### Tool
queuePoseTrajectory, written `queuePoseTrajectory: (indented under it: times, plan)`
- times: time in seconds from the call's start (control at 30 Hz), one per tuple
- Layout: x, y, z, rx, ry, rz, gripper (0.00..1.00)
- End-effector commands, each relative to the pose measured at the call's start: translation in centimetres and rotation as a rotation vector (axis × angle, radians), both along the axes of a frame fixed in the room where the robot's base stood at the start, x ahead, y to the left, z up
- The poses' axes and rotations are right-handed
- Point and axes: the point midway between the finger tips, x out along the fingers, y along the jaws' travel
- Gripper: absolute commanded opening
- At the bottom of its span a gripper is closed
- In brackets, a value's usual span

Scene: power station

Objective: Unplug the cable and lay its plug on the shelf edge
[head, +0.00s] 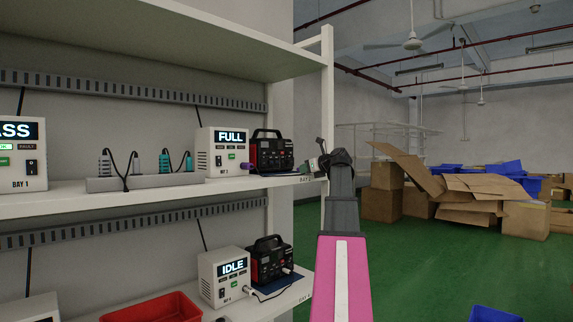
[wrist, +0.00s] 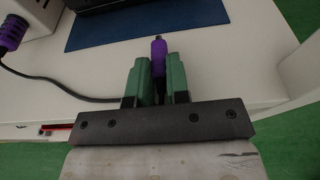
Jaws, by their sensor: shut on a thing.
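In the wrist view, the green fingers of my gripper (wrist: 158,82) are shut on a purple plug (wrist: 158,52), whose dark tip points away from me. The plug is over the pale shelf (wrist: 210,65) near its front edge; I cannot tell whether it touches. A dark cable (wrist: 60,88) runs from my gripper to a purple connector (wrist: 12,32) at the white charger (wrist: 40,12). In the head view, my gripper (head: 317,164) is at the shelf's right end. The charger marked FULL (head: 226,155) has a purple connector (head: 247,165) at its side.
A black and red power pack (head: 271,151) stands right of the FULL charger. A blue mat (wrist: 140,24) lies beyond the plug. A power strip (head: 145,182) with several plugs lies further left. The shelf's white upright (head: 327,90) is close to my gripper.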

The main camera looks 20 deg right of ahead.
Motion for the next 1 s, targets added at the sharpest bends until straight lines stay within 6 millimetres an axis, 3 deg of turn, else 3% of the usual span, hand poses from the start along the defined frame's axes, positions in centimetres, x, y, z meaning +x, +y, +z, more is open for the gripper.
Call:
queuePoseTrajectory:
  times: [0.03,0.1,0.13,0.53,1.0]
  plan:
    - [0.0,0.0,-0.1,0.0,0.0,0.0,0.2]
    - [0.0,0.0,0.0,0.0,0.0,0.0,0.42]
    - [0.0,0.0,-0.1,0.0,0.0,0.0,0.46]
    - [-0.9,-0.3,0.2,0.0,-0.001,-0.001,0.46]
    - [-8.2,-2.9,2.1,0.0,-0.001,-0.002,0.46]
